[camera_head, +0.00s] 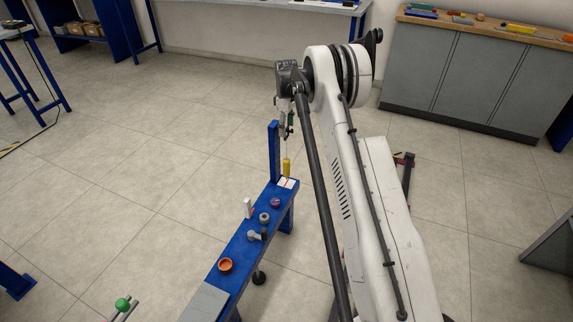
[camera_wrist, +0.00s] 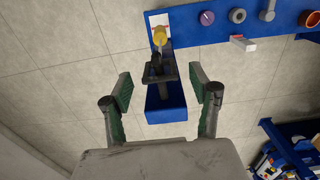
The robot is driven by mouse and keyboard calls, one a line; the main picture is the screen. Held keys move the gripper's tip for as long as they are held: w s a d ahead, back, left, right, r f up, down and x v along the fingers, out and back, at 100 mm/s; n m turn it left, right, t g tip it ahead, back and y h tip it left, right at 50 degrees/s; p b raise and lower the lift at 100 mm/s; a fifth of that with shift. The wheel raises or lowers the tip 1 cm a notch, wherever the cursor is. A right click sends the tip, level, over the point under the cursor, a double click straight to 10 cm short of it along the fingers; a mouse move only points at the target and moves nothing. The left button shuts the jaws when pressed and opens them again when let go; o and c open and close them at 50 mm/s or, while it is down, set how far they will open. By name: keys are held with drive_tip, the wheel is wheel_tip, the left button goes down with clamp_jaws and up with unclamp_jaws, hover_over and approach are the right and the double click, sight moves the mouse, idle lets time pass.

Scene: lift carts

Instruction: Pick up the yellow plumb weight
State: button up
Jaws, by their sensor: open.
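The yellow plumb weight (camera_head: 287,168) shows as a small upright yellow cylinder at the far end of the blue bench, above a white card (camera_head: 287,184). In the wrist view the yellow weight (camera_wrist: 160,36) is near the top centre, partly beside a dark bracket (camera_wrist: 160,68). Whether it hangs or stands, I cannot tell. My gripper (camera_wrist: 160,89) is open and empty, its green-padded fingers wide apart. The weight lies beyond the fingertips in that view, not between them. In the head view my gripper (camera_head: 289,128) is above the weight, near the top of the blue post (camera_head: 274,150).
Grey cabinets (camera_head: 470,80) stand at the back right.

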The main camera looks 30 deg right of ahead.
wheel_tip(320, 180, down, 3)
drive_tip(key=shift+r, duration=0.2)
drive_tip(key=shift+r, duration=0.1)
clamp_jaws()
